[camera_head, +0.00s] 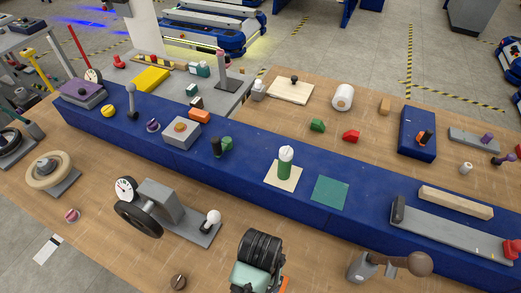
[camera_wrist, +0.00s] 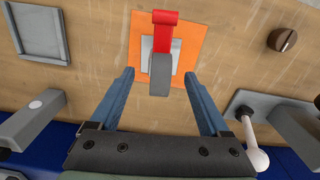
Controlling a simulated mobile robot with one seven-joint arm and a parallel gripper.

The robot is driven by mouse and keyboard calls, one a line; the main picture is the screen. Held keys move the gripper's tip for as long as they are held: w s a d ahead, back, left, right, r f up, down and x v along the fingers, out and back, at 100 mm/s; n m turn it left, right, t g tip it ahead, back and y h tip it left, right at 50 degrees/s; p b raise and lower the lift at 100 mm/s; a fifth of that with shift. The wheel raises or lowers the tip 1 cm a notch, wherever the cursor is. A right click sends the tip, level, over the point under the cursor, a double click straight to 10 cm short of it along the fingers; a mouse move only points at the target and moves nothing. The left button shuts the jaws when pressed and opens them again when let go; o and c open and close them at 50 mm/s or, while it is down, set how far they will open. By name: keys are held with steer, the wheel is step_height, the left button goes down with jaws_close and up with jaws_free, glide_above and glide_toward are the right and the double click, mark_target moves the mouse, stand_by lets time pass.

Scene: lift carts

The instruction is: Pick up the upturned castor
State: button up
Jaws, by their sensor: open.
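The upturned castor (camera_wrist: 162,52) shows in the wrist view as a grey wheel with a red part behind it and a pale plate beneath. It sits on an orange square mat (camera_wrist: 139,35) on the wooden table. My gripper (camera_wrist: 160,74) is open and empty, with its two blue-grey fingers spread to the left and right of the castor's wheel in the picture. I cannot tell how far above it they are. In the head view, my gripper's dark body hides the castor, and only a sliver of the orange mat (camera_head: 285,284) shows.
In the wrist view, a brown knob (camera_wrist: 282,40) lies at right and a grey frame (camera_wrist: 38,32) at upper left. A white-balled lever (camera_wrist: 256,158) stands near the right finger, and a grey fixture (camera_wrist: 32,118) at left. A long blue platform (camera_head: 330,215) crosses the table.

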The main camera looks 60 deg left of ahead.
steer(key=shift+w+a+f+p, duration=0.1)
steer(key=shift+f+p, duration=0.4)
steer(key=shift+f, duration=1.85)
jaws_close()
